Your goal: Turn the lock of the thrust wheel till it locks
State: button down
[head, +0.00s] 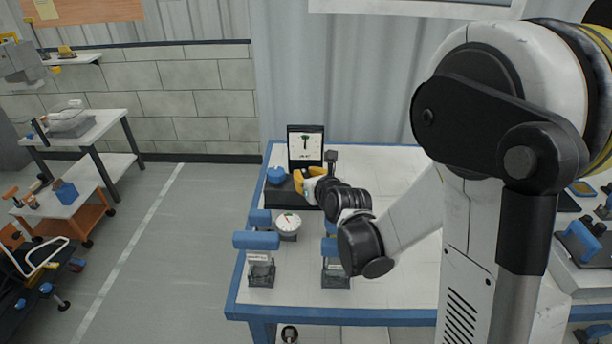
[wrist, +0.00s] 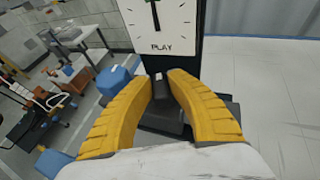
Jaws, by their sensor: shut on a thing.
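The feeder unit stands at the back left of the table, with a black base (head: 282,194) and an upright panel (head: 305,143) with a white dial face. The dial, marked PLAY, also shows in the wrist view (wrist: 160,22), its needle near vertical. A blue knob (head: 275,175) sits on the base's left; it shows left of my fingers in the wrist view (wrist: 114,80). My gripper (head: 298,182) is over the base. In the wrist view its yellow fingers (wrist: 162,88) are shut on a small black lock piece (wrist: 163,84). The fingers hide part of it.
A round white gauge (head: 288,223) and blue-topped stands (head: 260,264) are on the table (head: 400,292) in front of the unit. A dark upright part (head: 331,159) stands right of the panel. Shelves and a cart (head: 62,207) are at left; the floor between is clear.

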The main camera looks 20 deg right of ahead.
jog(key=c, duration=1.5)
grip_release()
jog(key=shift+d, duration=0.1)
jog(key=v, duration=1.2)
